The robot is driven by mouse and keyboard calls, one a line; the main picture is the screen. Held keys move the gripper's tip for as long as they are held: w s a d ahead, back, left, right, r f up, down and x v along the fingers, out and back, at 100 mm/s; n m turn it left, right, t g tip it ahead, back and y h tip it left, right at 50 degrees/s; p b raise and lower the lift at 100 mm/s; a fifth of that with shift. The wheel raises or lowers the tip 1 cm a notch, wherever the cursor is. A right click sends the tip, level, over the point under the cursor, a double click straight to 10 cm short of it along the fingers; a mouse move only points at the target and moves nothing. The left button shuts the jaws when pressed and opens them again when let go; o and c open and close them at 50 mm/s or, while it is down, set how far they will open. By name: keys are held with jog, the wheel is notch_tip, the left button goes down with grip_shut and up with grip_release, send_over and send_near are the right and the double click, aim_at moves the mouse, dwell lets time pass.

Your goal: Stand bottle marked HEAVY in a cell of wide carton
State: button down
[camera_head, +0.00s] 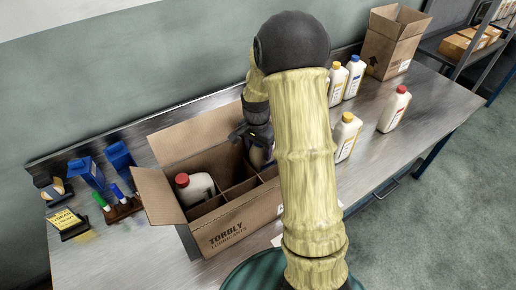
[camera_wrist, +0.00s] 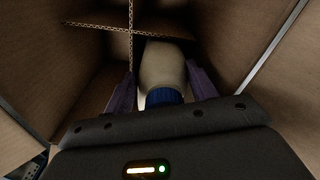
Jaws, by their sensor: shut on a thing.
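The wide carton (camera_head: 232,226) stands open on the metal bench, with cardboard dividers (camera_head: 238,184) making cells inside. A white bottle with a red cap (camera_head: 198,188) stands in its left part. My gripper (camera_head: 254,140) is down in the carton's right back part. In the wrist view my gripper (camera_wrist: 160,88) is shut on a pale bottle with a blue cap (camera_wrist: 163,70), between carton walls and the dividers (camera_wrist: 131,30). Its label is out of sight, so I cannot read HEAVY. Whether its base touches the carton floor is hidden.
Bottles with yellow caps (camera_head: 347,135), a blue cap (camera_head: 354,76) and a red cap (camera_head: 394,108) stand right of my arm. A smaller carton (camera_head: 392,42) stands at the back right.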

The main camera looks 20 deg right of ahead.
jog(key=shift+f+b, duration=0.3)
jog(key=shift+f, duration=0.1)
jog(key=shift+c, duration=2)
grip_release()
jog(key=shift+f, duration=0.1)
jog(key=shift+r, duration=0.45)
notch_tip(320, 180, up, 17)
jog(key=b, duration=0.1)
jog(key=shift+s+a+f, duration=0.2)
jog(key=shift+s+a, duration=0.05)
jog(key=shift+a, duration=0.05)
jog(key=shift+r, duration=0.1)
